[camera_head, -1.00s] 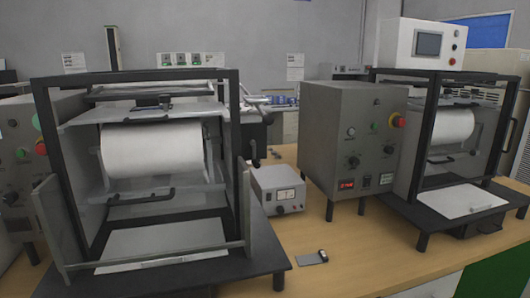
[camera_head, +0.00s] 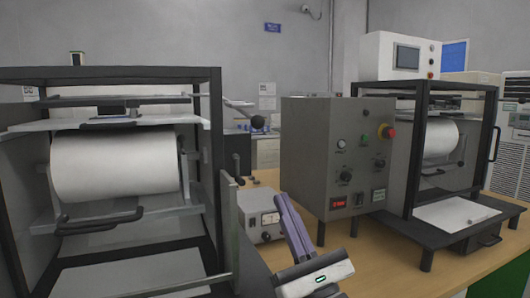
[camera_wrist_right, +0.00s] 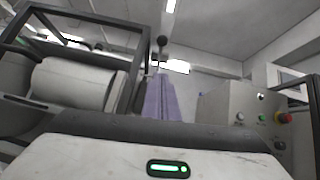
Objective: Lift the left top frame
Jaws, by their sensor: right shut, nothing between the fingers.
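The left machine (camera_head: 213,150) is an open black-framed box on the left of the head view. Inside it, a light plate (camera_head: 30,126) lies above a large white roll (camera_head: 115,165); I take this plate as the left top frame. A dark handle bar (camera_head: 100,222) sits below the roll. My right gripper (camera_head: 284,200), with purple fingers, points upward to the right of the machine, apart from it. Its fingers are together and empty. They also show in the right wrist view (camera_wrist_right: 160,95), with the roll (camera_wrist_right: 72,82) to their left. My left gripper is out of view.
A grey control box (camera_head: 310,150) with a red button stands right of my gripper. A small meter box (camera_head: 258,218) sits behind it on the wooden table (camera_head: 400,262). A second black-framed machine (camera_head: 410,150) stands farther right.

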